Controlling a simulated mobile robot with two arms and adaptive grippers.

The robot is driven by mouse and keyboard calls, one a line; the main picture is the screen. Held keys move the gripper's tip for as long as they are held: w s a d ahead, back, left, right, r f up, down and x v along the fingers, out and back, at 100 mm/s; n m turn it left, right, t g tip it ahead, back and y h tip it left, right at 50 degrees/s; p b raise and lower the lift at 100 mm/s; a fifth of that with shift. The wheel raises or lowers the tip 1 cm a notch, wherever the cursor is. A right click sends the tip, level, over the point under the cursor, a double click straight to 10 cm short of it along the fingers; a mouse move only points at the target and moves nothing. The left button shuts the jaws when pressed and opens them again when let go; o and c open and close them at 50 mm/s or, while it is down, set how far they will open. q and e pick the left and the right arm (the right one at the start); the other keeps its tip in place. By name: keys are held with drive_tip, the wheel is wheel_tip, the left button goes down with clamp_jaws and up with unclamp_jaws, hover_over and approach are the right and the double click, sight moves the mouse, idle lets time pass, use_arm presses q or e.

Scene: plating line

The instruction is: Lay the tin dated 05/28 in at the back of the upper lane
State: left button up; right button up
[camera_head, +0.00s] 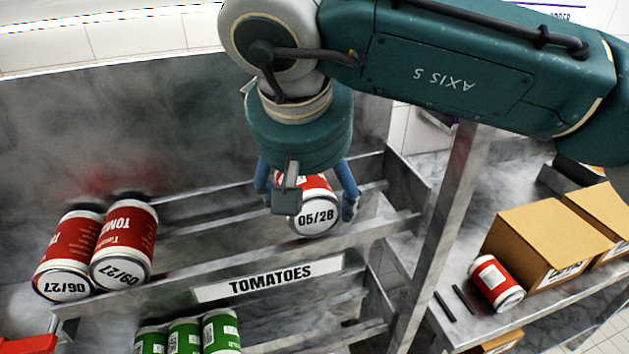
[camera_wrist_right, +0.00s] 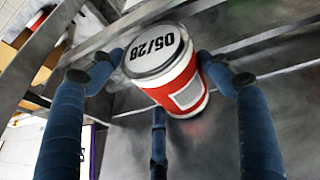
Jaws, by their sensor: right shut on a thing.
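The tin dated 05/28 (camera_head: 316,217) is red and white, with its dated end facing the front of the rack. My right gripper (camera_head: 308,200) is shut on it, with blue fingers on both sides. It is at the right part of the upper lane (camera_head: 205,207); whether it touches the rails I cannot tell. In the right wrist view the tin (camera_wrist_right: 180,88) sits between the blue fingers. Two red tins dated 06/27 (camera_head: 70,250) and 09/27 (camera_head: 124,242) lie at the left of the upper lane. My left gripper is not in view.
A TOMATOES label (camera_head: 268,279) is on the upper front rail. Green tins (camera_head: 186,338) lie in the lower lane. A metal post (camera_head: 452,200) stands right of the rack. Beyond it, a shelf holds another red tin (camera_head: 496,283) and cardboard boxes (camera_head: 545,235).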

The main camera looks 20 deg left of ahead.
drive_tip(key=shift+f, duration=0.3)
drive_tip(key=o, duration=1.8)
